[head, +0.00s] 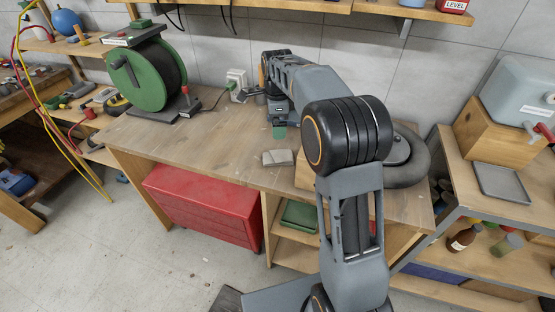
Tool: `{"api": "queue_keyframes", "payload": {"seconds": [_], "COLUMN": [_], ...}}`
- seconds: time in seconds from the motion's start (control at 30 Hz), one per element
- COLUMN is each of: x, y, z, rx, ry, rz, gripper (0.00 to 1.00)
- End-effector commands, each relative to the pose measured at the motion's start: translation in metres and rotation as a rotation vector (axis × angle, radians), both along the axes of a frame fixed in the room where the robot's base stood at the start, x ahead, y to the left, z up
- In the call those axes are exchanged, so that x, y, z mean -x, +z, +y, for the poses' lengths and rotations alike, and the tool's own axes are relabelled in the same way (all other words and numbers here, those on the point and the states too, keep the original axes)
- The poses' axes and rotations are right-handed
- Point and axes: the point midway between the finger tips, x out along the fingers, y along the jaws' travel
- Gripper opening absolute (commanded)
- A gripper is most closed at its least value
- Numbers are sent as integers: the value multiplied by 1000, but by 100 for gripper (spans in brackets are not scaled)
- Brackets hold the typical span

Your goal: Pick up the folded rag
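A small grey folded piece (278,157), which looks like the folded rag, lies flat on the wooden workbench (215,148) near its front edge, left of my forearm. My arm reaches over the bench toward the wall.
A green hose reel (140,78) stands on the bench at left, with a red-handled part (187,99) beside it. A green object (279,132) sits under my wrist. A red drawer chest (205,203) is below.

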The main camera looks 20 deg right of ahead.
Motion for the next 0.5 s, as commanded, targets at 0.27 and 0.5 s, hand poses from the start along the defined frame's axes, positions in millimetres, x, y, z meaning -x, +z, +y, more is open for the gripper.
{"api": "queue_keyframes", "payload": {"seconds": [0.27,0.5], "x": [-3,-3], "y": [-46,-78], "z": [0,0], "rx": [0,0], "ry": [-30,-28], "rz": [9,7], "gripper": [100,100]}}
